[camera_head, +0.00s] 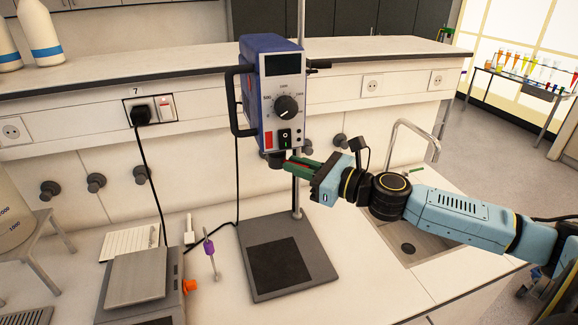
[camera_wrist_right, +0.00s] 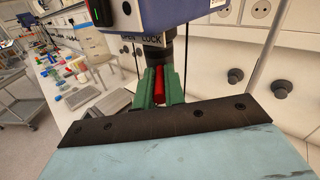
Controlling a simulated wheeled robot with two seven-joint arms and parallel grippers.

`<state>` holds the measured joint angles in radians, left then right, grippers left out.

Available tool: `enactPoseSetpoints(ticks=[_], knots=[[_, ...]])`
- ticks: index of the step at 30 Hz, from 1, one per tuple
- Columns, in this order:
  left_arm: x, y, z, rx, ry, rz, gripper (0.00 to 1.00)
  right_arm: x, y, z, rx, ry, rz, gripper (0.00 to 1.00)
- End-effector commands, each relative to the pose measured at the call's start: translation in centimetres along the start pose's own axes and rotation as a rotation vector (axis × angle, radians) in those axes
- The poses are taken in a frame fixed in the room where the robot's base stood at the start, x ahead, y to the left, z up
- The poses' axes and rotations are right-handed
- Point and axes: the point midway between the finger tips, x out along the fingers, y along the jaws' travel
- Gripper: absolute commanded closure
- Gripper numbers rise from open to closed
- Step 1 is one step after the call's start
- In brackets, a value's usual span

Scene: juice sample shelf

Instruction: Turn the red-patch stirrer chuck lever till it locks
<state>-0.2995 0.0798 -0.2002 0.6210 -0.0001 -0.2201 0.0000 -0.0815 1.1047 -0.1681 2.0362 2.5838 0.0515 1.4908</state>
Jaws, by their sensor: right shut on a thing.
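The stirrer (camera_head: 272,85) is a blue and grey unit with a dial, mounted on a rod above a dark base plate (camera_head: 285,262). A red patch (camera_head: 268,139) shows on its front, low at the left. The dark chuck (camera_wrist_right: 159,54) is under the stirrer body, with lettering above it that ends in "OCK". My right gripper (camera_head: 292,168) reaches in from the right below the stirrer. Its green fingers (camera_wrist_right: 160,88) are shut on a red lever (camera_wrist_right: 161,88) just under the chuck. The fingers hide part of the lever. My left gripper is not in view.
A sink with a tap (camera_head: 408,135) is at the right. A balance (camera_head: 137,276) and a purple-collared stirring rod (camera_head: 209,247) are left of the base plate. A black cable (camera_head: 153,180) hangs from the wall socket. The worktop in front of the sink is clear.

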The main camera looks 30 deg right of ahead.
Motion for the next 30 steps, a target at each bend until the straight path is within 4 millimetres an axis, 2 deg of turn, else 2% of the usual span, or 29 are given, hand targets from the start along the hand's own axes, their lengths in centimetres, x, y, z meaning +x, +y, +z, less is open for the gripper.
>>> enactPoseSetpoints(ticks=[15, 16, 20, 30], knots=[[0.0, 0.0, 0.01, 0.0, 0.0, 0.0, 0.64, -0.25, -0.13, 0.11, -0.001, -0.004, 0.005, 1.0], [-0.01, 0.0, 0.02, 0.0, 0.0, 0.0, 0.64, -0.24, -0.12, 0.11, -0.001, -0.004, 0.005, 0.85], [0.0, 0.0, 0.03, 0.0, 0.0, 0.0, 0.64, -0.24, -0.14, 0.09, -0.001, -0.003, 0.004, 0.68], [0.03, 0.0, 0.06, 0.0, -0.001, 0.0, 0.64, -0.36, -0.17, -0.02, 0.0, -0.001, 0.003, 0.67]])
